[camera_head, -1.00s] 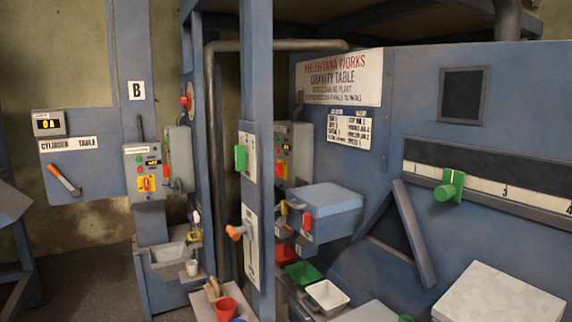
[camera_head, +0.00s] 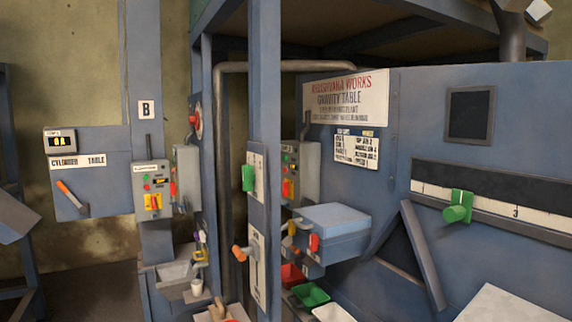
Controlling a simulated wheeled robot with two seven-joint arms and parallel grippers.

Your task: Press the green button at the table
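Two control boxes show small green buttons. One grey box (camera_head: 153,203) hangs on the left column beside the "CYLINDER TABLE" sign (camera_head: 78,162); its green button (camera_head: 147,187) sits above a red and yellow switch. The other grey box (camera_head: 309,160) stands behind the blue post, below left of the "GRAVITY TABLE" sign (camera_head: 345,98). It has a red and yellow switch, and small green spots on its face are partly hidden by the post. Neither of my grippers shows in this view, so I cannot tell their state.
A blue post (camera_head: 266,80) carries a green block (camera_head: 248,178) and an orange-tipped lever (camera_head: 242,252). A green knob (camera_head: 457,213) sits on a scale at right. A blue box (camera_head: 330,220) juts out in the middle. Coloured trays (camera_head: 310,295) lie below it.

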